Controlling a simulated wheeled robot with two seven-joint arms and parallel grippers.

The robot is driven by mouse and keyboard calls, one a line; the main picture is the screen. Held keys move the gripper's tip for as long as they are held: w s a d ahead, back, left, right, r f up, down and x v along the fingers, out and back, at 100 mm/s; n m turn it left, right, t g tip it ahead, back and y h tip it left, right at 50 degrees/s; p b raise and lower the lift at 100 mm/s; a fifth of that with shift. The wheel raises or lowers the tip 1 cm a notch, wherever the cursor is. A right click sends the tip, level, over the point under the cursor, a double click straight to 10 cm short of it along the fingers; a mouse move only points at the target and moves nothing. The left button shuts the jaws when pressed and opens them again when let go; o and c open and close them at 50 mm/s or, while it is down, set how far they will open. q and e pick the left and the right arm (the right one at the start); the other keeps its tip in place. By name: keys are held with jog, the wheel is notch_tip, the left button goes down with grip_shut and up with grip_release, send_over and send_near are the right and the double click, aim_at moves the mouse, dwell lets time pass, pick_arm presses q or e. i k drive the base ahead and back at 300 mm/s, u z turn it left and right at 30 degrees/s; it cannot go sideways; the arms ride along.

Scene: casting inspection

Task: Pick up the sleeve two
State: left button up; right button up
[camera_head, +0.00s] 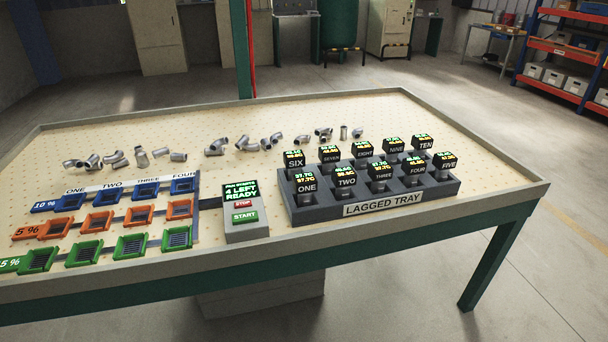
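Sleeve two (345,178) is a dark block with the white label TWO and a lit green and orange readout on top. It stands upright in the front row of the lagged tray (424,197), between sleeve one (306,185) and sleeve three (379,173). Sleeves four (417,168) and five (445,162) continue that row to the right. Sleeves six to ten stand in the row behind. The lower part of sleeve two is sunk in the tray. Neither of my grippers shows in the head view.
A control box (243,212) with STOP and START buttons sits left of the tray. Blue, orange and green bins (97,222) fill the table's left front. Grey pipe fittings (215,147) lie in a loose row behind. The table's right side is clear.

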aim_at(343, 177)
jog(key=k, duration=0.45)
jog(key=z, duration=1.05)
jog(key=i, duration=0.7)
jog(key=u, duration=1.05)
